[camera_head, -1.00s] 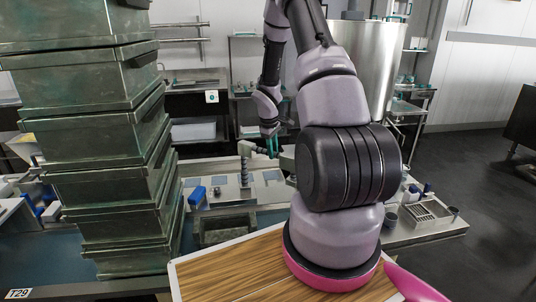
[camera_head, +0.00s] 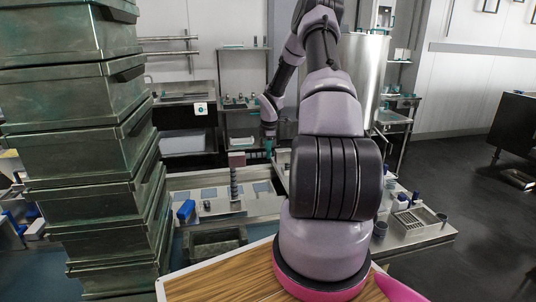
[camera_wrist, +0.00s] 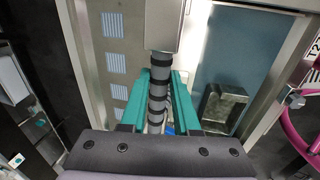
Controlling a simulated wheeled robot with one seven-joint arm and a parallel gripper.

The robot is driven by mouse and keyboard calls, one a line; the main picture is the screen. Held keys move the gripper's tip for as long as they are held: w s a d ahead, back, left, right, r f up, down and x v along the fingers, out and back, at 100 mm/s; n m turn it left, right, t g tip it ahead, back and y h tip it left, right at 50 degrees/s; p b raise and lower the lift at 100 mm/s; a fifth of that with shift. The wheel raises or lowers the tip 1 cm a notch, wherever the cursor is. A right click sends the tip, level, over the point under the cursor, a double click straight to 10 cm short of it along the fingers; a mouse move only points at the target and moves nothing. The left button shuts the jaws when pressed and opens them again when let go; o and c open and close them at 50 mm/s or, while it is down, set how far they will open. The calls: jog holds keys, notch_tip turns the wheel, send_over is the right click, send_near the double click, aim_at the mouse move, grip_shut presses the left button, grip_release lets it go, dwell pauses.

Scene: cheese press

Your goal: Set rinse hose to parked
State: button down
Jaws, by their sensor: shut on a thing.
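In the wrist view the rinse hose (camera_wrist: 157,90) is a grey ribbed tube with dark rings. It runs from a pale grey block (camera_wrist: 166,24) down between the two teal fingers of my gripper (camera_wrist: 161,75), which are shut on it. In the head view a ribbed upright (camera_head: 235,186) with a block (camera_head: 237,159) on top stands on the bench. My gripper (camera_head: 269,148) shows small beside it, to the right. The contact is not clear from there, and the lower end of the hose is partly hidden by my wrist.
A tall stack of green metal bins (camera_head: 85,160) stands at the left. A grey tray (camera_head: 215,240) and a blue block (camera_head: 186,209) lie near the upright. A slotted rack (camera_head: 417,219) is on the bench at the right. Open floor lies further right.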

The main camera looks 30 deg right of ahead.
jog(key=shift+w, duration=0.25)
jog(key=shift+d+r, duration=0.1)
jog(key=c, duration=0.7)
grip_release()
jog(key=shift+o, duration=0.2)
notch_tip(320, 180, up, 10)
jog(key=s, duration=0.2)
jog(key=shift+a+r, duration=0.25)
jog(key=shift+a, duration=0.05)
